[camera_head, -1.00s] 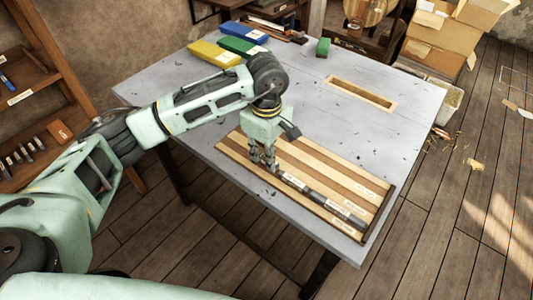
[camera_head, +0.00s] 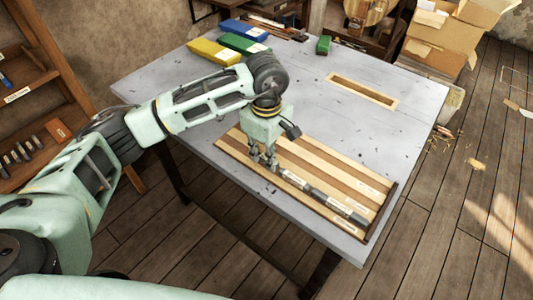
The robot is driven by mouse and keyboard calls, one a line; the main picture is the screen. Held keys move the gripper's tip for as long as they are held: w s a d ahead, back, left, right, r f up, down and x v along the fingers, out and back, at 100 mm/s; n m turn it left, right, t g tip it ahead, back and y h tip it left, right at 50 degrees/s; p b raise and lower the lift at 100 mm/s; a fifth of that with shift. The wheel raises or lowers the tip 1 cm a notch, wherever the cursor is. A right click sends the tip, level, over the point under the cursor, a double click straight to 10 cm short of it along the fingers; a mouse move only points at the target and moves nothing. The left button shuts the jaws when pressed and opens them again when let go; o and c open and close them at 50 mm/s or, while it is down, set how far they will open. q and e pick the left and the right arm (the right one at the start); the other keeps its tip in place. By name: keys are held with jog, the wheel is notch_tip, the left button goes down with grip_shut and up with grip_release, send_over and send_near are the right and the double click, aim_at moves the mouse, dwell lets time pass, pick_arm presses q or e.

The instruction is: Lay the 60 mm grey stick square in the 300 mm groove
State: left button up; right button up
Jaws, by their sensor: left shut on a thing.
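A grooved wooden board (camera_head: 388,213) lies along the near edge of the grey table, with light and brown strips running lengthwise. A row of grey and pale labelled sticks (camera_head: 326,200) lies along its near groove, reaching towards the right end. My left gripper (camera_head: 264,165) points down at the left end of this row, low over the board. It is shut on a small piece, apparently the grey stick, mostly hidden by the fingers. I cannot tell whether that piece touches the groove floor or lies square. My right gripper is out of view.
Blue (camera_head: 244,31), green (camera_head: 243,45) and yellow (camera_head: 214,51) boxes lie at the table's far left. A green block (camera_head: 323,45) stands at the far edge. A wood-framed slot (camera_head: 362,91) is at the back right. The table (camera_head: 345,130) between slot and board is clear.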

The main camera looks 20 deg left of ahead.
pick_arm(q)
jog(key=shift+s+f, duration=0.1)
jog(key=shift+f, duration=0.2)
jog(key=o, duration=0.7)
jog(key=shift+o, duration=0.5)
jog(key=o, duration=0.5)
jog(key=shift+c, duration=0.2)
jog(key=shift+r, duration=0.1)
